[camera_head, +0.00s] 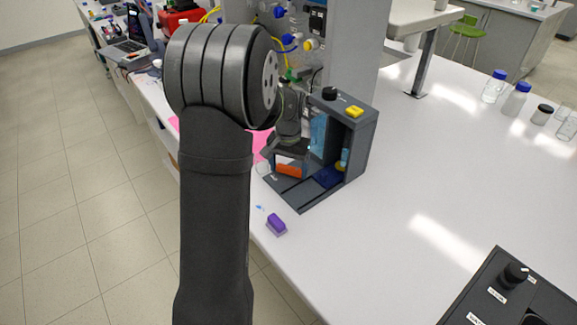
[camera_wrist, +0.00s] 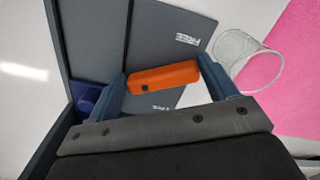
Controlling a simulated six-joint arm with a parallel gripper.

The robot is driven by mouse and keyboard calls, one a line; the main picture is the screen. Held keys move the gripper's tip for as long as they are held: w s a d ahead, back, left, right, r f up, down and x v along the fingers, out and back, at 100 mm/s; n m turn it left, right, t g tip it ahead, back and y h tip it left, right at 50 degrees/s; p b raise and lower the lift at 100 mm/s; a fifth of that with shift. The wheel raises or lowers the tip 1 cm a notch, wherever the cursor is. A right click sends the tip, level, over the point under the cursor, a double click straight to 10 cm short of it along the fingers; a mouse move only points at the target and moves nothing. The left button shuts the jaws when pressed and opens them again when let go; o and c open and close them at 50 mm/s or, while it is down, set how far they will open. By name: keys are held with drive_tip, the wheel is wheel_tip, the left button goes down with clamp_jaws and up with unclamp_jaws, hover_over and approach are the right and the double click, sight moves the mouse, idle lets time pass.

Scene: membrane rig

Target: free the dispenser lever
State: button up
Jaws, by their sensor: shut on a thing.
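The grey dispenser rig (camera_head: 358,135) stands on the white bench, with an upright housing and a low base plate (camera_head: 297,195). An orange block (camera_head: 289,169) is at the left side of the base, and it also shows in the wrist view (camera_wrist: 165,78). My gripper (camera_wrist: 163,82) is shut on the orange block, with one blue finger at each end. A plate beside it bears the label "FREE" (camera_wrist: 187,40). I cannot tell whether the orange block is part of the lever. My arm and gripper hide part of the housing's left side.
A clear beaker (camera_wrist: 243,60) stands close to the right finger, at the edge of a pink sheet (camera_wrist: 300,80). A purple block (camera_head: 276,225) lies in front of the rig. A dark panel with a knob (camera_head: 514,275) is at lower right. The bench between is clear.

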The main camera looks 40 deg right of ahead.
idle(0.4)
drive_tip(key=o, duration=1)
wheel_tip(320, 180, up, 18)
drive_tip(key=shift+f, duration=0.25)
drive_tip(key=shift+f, duration=0.1)
wheel_tip(320, 180, down, 17)
drive_tip(key=shift+f, duration=0.2)
idle(0.4)
drive_tip(key=shift+r, duration=0.1)
